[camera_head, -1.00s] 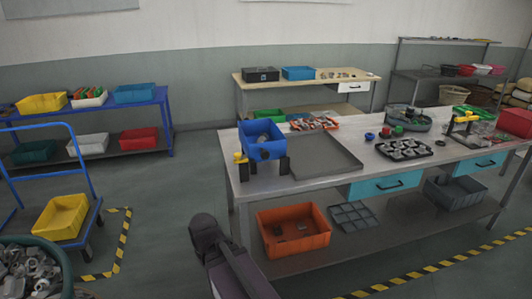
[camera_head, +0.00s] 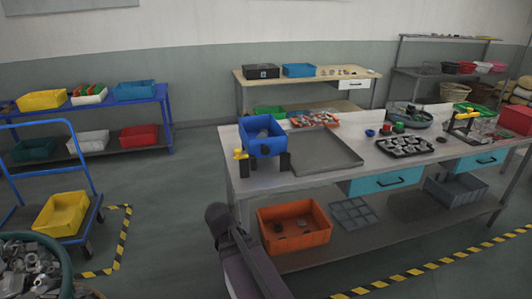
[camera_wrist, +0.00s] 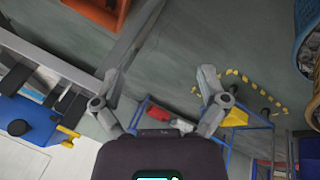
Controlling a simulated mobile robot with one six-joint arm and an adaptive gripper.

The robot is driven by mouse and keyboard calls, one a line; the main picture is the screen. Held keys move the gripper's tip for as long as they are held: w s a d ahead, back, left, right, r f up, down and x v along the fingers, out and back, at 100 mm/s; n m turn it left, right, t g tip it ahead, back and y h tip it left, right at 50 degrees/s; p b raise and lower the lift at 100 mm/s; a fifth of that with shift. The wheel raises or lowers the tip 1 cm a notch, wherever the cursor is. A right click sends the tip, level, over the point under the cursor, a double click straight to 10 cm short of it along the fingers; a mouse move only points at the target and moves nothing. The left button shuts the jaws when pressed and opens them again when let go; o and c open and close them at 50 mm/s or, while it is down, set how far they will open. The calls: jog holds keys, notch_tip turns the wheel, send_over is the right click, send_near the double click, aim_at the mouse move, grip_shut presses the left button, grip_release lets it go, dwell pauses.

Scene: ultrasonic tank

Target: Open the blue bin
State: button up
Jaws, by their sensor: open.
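A blue box-like bin (camera_head: 263,144) stands on dark feet at the left end of the long workbench, with a yellow valve (camera_head: 241,155) beside it. Its top looks open in the head view. Its blue side also shows at the left edge of the wrist view (camera_wrist: 22,112), with a dark round knob. Other blue bins sit on the back table (camera_head: 299,71) and left rack (camera_head: 136,91); which one is meant I cannot tell. My gripper (camera_wrist: 158,80) is open and empty over the floor, apart from the bench. The head view shows only my arm, not the fingers.
The workbench (camera_head: 310,178) holds a grey tray (camera_head: 325,152) right of the blue bin, and drawers (camera_head: 388,182) beneath. An orange bin (camera_head: 295,228) sits on its lower shelf. A blue cart (camera_head: 92,222) stands left.

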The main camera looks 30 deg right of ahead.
jog(key=w+d+r+n+t+h+b, duration=0.1)
jog(key=w+d+r+n+t+h, duration=0.25)
jog(key=d, duration=0.35)
jog(key=w+d+r+n+t+h, duration=0.2)
jog(key=w+d+r+n, duration=0.15)
jog(key=d, duration=0.45)
jog(key=n+t+y+b, duration=0.35)
jog(key=n+t, duration=0.45)
jog(key=n, duration=1.5)
send_near(266, 151)
jog(key=v, duration=0.3)
jog(key=shift+s+d+p, duration=0.1)
jog(key=shift+p, duration=0.2)
jog(key=x, duration=1.4)
jog(key=shift+s, duration=0.1)
jog(key=shift+a, duration=0.2)
grip_shut()
